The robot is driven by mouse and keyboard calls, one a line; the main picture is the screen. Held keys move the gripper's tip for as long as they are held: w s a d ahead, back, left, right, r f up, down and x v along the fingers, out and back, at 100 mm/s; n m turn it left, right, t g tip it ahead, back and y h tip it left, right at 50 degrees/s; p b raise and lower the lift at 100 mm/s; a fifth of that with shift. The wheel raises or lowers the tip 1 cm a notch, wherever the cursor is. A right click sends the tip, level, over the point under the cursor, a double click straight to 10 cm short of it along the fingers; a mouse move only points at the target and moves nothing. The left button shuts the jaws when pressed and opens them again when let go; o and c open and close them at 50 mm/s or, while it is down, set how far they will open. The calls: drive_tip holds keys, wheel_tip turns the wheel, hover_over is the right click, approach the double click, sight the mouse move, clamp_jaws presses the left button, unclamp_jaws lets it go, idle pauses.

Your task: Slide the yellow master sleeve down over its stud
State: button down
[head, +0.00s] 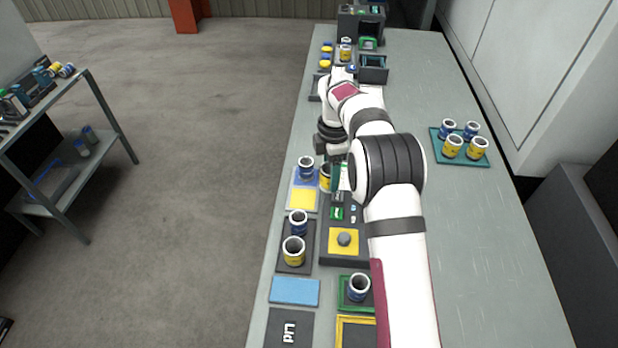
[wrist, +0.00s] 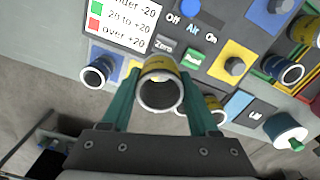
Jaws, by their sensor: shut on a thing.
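A yellow sleeve (wrist: 158,70) with a pale rim is gripped between the teal fingers of my gripper (wrist: 160,80), its open end facing the wrist camera. In the head view the yellow sleeve (head: 326,177) shows only partly, beside my gripper (head: 338,178) and arm. The grey stud (head: 344,239) stands bare on a yellow square of the dark control panel, nearer the head camera than the held sleeve. In the wrist view the stud (wrist: 235,65) is right of the held sleeve and apart from it. The sleeve's height above the panel is unclear.
A blue sleeve (head: 306,168) stands beside the held one, by a yellow patch (head: 303,199). A dark tray (head: 282,265) holds a blue and a yellow sleeve. A blue sleeve sits in a green tray (head: 344,305). Several sleeves stand on a green mat (head: 440,154) at right.

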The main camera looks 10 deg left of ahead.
drive_tip(key=s+d+r, duration=0.1)
drive_tip(key=d+r, duration=0.2)
drive_tip(key=d, duration=0.1)
approach(345, 236)
drive_tip(key=shift+f, duration=3.6)
drive_tip(key=shift+f, duration=0.2)
drive_tip(key=shift+c, duration=0.3)
unclamp_jaws()
drive_tip(key=shift+o, duration=0.3)
wheel_tip(345, 236, up, 9)
